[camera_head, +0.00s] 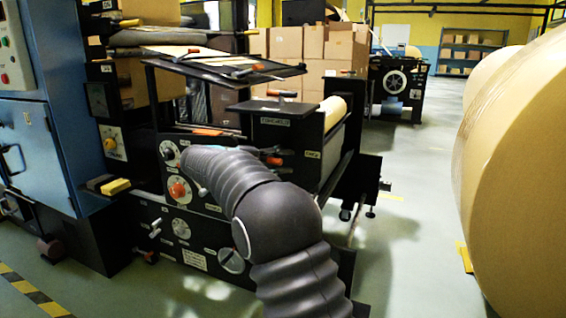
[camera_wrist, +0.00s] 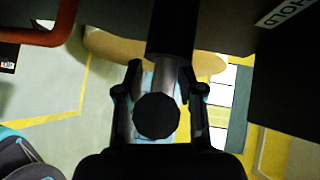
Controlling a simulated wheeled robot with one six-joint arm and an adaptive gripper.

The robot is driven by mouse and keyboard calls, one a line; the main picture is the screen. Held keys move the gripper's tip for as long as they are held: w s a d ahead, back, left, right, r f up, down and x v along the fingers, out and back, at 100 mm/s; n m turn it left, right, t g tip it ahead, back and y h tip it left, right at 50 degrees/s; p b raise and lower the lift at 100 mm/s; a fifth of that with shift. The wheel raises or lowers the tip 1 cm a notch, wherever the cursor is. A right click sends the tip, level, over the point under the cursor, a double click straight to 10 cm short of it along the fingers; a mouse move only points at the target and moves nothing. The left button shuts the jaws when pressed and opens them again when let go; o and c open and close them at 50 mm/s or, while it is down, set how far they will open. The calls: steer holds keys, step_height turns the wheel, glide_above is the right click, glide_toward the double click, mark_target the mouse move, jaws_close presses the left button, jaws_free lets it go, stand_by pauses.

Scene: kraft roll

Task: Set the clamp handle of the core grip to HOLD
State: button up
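In the wrist view a handle with a dark many-sided end (camera_wrist: 157,115) and a bright metal rod (camera_wrist: 166,75) runs up into a black cylinder (camera_wrist: 171,28). I take it for the clamp handle. The two fingers of my gripper (camera_wrist: 159,80) stand on either side of it, with the dark end between them. A small gap shows between the left finger and the rod. I cannot tell whether the fingers press on the dark end. A HOLD label (camera_wrist: 284,10) sits on the dark panel at upper right.
The black machine (camera_head: 195,225) carries dials, an orange knob (camera_head: 178,190) and labels. An orange bar (camera_wrist: 40,36) crosses the upper left of the wrist view. Large kraft rolls (camera_head: 515,165) stand at right. The floor (camera_head: 410,225) between them and the machine is mostly clear.

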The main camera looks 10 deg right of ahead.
mark_target(270, 155)
jaws_close()
steer(key=shift+w+a+r+n+t+h+b, duration=0.15)
steer(key=shift+w+a+r+n+t+h, duration=0.35)
steer(key=shift+n+t, duration=2.8)
steer(key=shift+w+a+r+n+t+h+b, duration=0.15)
steer(key=shift+a+r+n+t+h, duration=0.55)
steer(key=shift+n+t, duration=2.6)
steer(key=shift+w+a+r+n+t+h+b, duration=0.1)
steer(key=shift+w+a+r+n+t+h, duration=0.8)
steer(key=shift+n, duration=4.1)
steer(key=shift+s+d+r+n+t+y, duration=0.1)
steer(key=shift+s+d+n+t+y, duration=0.2)
steer(key=shift+s+d+t+y, duration=0.4)
jaws_free()
steer(key=shift+w+a, duration=0.1)
steer(key=shift+w, duration=0.1)
